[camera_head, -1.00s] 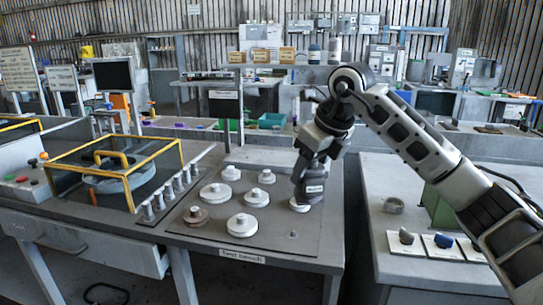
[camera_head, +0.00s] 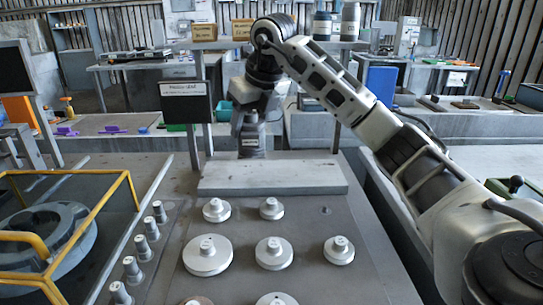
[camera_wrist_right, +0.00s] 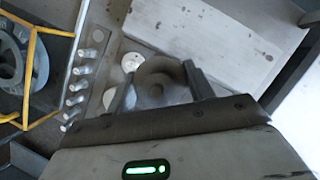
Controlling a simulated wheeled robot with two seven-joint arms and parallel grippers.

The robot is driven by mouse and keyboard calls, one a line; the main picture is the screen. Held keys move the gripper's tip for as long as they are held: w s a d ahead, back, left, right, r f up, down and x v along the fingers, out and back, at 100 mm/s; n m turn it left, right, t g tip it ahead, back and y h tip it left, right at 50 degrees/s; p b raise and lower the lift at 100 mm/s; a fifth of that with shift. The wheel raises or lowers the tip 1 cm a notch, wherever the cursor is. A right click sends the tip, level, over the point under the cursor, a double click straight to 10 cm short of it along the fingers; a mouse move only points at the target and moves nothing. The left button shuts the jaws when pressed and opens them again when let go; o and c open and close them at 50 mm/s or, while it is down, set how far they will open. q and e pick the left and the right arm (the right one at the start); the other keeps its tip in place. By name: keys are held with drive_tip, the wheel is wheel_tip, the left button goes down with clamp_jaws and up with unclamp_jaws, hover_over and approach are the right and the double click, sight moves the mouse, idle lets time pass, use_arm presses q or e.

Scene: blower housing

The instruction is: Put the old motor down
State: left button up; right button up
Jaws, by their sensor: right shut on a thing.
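My right gripper (camera_head: 250,150) is low over the far side of the bench, behind a raised grey block (camera_head: 272,178). In the right wrist view its two fingers (camera_wrist_right: 160,88) stand apart on either side of a grey, rounded part, the old motor (camera_wrist_right: 158,72), and are shut on it. The motor's lower side and whether it touches a surface are hidden. In the head view the motor cannot be told from the dark gripper. My left gripper is not in view.
Several pale discs with raised hubs (camera_head: 207,256) stand on the dark bench plate (camera_head: 365,280). A row of small posts (camera_head: 152,228) and a yellow-framed enclosure (camera_head: 128,190) are at left. A dark sign (camera_head: 187,100) stands behind.

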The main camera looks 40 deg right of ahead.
drive_tip(key=shift+w+d+f+p, duration=0.2)
drive_tip(key=shift+d+f, duration=1.6)
drive_tip(key=shift+f, duration=0.1)
drive_tip(key=shift+w+d+f+p, duration=0.15)
drive_tip(key=shift+w+d+f, duration=0.05)
drive_tip(key=shift+d+f, duration=1.7)
drive_tip(key=shift+w+d+f+p, duration=0.2)
drive_tip(key=shift+d+f, duration=1.55)
drive_tip(key=shift+f, duration=0.2)
drive_tip(key=shift+f, duration=0.15)
drive_tip(key=o, duration=1.3)
drive_tip(key=shift+c, duration=0.2)
drive_tip(key=v, duration=1.2)
drive_tip(key=shift+a, duration=0.1)
